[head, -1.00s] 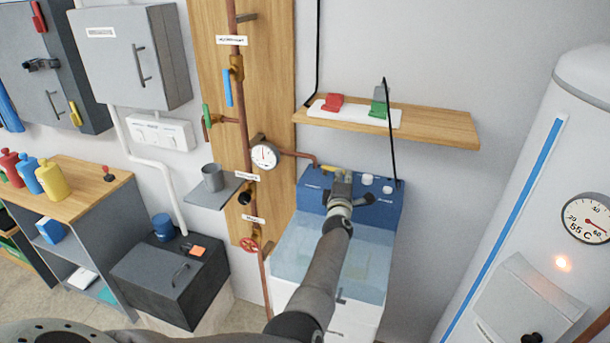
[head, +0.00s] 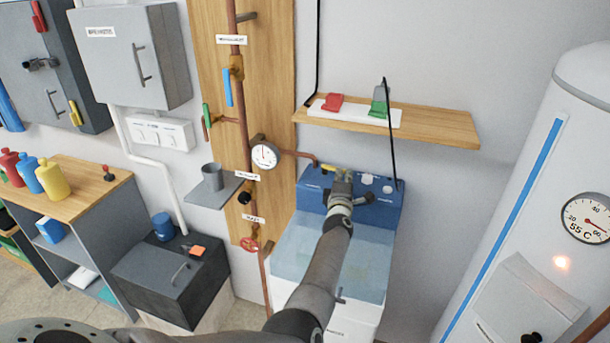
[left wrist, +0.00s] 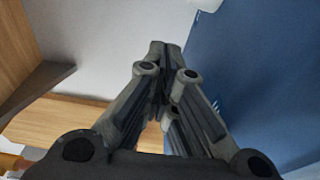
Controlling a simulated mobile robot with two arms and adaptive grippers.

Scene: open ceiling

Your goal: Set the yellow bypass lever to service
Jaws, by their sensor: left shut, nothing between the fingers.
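The yellow bypass lever (head: 327,168) is at the top left of the blue panel (head: 311,197), above the pale blue basin. Part of it is hidden behind my left gripper, so I cannot tell its setting. My left gripper (head: 342,175) is shut and empty, reaching to the panel just right of the lever's visible end. I cannot tell whether it touches the lever. In the left wrist view the shut fingers (left wrist: 166,75) point beside the blue panel (left wrist: 250,70). My right gripper is out of view.
A wooden shelf (head: 450,127) with a red and a green block on a white tray is above the panel. A pressure gauge (head: 264,155) and copper pipe are at the left. White knobs (head: 367,179) sit right of the gripper.

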